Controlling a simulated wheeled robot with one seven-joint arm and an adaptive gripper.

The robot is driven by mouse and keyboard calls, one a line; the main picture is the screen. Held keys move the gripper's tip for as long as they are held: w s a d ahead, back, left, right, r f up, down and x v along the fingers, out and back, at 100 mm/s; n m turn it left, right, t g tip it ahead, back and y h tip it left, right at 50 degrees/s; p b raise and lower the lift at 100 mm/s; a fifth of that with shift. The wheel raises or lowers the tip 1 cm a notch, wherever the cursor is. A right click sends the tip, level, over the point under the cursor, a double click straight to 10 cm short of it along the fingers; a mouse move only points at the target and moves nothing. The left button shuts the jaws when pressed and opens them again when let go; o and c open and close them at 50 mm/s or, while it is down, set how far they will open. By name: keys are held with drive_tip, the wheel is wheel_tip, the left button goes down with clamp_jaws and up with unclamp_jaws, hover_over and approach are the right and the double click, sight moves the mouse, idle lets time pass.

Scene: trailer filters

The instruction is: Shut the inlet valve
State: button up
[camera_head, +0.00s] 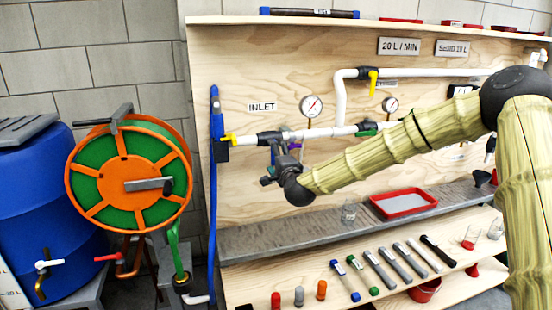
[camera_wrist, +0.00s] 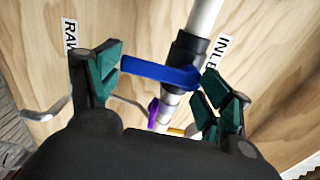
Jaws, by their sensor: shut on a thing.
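The INLET label (camera_head: 262,107) is on the wooden board, above a black valve body (camera_head: 269,138) on the white pipe. In the wrist view, the black valve body (camera_wrist: 187,50) carries a blue lever (camera_wrist: 160,72) that lies across the pipe. My gripper (camera_head: 275,163) is at this valve from below, with my arm reaching in from the right. The lever is mostly hidden behind my gripper in the head view.
A yellow lever (camera_head: 229,140) is left of the valve, and a purple lever (camera_wrist: 153,112) is close by along the pipe. A gauge (camera_head: 311,106) is above right. A shelf below holds a red tray (camera_head: 404,202). A hose reel (camera_head: 128,183) stands left.

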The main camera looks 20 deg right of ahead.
drive_tip(key=o, duration=1.4)
drive_tip(key=shift+o, duration=0.2)
drive_tip(key=s, duration=1.2)
drive_tip(key=shift+d, duration=0.2)
